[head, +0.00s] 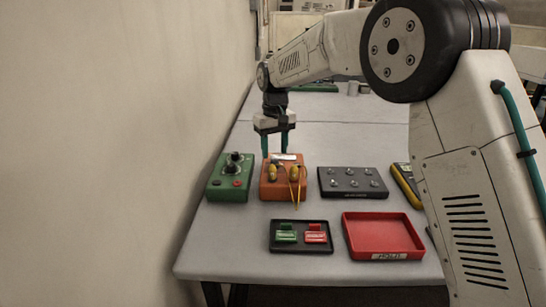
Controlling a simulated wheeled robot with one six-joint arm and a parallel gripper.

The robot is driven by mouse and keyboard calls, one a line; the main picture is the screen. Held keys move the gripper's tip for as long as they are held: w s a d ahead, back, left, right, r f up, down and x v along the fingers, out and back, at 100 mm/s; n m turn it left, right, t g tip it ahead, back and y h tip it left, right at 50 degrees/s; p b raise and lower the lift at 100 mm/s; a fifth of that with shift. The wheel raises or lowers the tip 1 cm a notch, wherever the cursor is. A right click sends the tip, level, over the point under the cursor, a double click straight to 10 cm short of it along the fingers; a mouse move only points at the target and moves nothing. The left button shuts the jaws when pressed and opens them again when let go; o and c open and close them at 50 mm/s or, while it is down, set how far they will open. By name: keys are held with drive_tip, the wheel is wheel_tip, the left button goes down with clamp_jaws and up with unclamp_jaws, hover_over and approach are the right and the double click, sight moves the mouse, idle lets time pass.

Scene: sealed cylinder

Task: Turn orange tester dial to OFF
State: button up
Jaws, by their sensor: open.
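The orange tester (268,188) sits on the grey table, between a green box and a black panel. Two yellow parts stand on its top, and thin yellow leads hang at its right front. Its dial cannot be made out clearly at this size, and the dial's setting cannot be read. My gripper (277,154) points down over the back of the orange tester, with its two green fingers apart. It appears empty. Whether the fingertips touch the tester cannot be told.
A green box (231,183) with black knobs stands close at left. A black panel (352,183) with several studs is at right, beside a yellow device (404,183). A black tray (301,249) holding green and red tags and an empty red tray (383,234) lie in front. A wall (110,150) borders the left.

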sight(275, 161)
drive_tip(key=shift+r, duration=2.05)
drive_tip(key=shift+r, duration=0.1)
drive_tip(key=s+d+r+m, duration=0.1)
drive_tip(key=s+d+r, duration=0.4)
drive_tip(key=s+d, duration=0.5)
drive_tip(key=s+d+r+m, duration=0.2)
drive_tip(key=s+d+r, duration=0.5)
drive_tip(key=s, duration=0.4)
drive_tip(key=s+d+f+m, duration=0.1)
drive_tip(key=s+d+f, duration=0.2)
drive_tip(key=s, duration=0.5)
drive_tip(key=s+d+f+t, duration=0.1)
drive_tip(key=s+d+f, duration=0.2)
drive_tip(key=s, duration=0.5)
drive_tip(key=s+d+f+m, duration=0.1)
drive_tip(key=s+d+f, duration=0.2)
drive_tip(key=s, duration=0.5)
drive_tip(key=shift+s+d+f+m, duration=0.15)
drive_tip(key=shift+d+f+m, duration=0.1)
drive_tip(key=shift+d+m, duration=0.05)
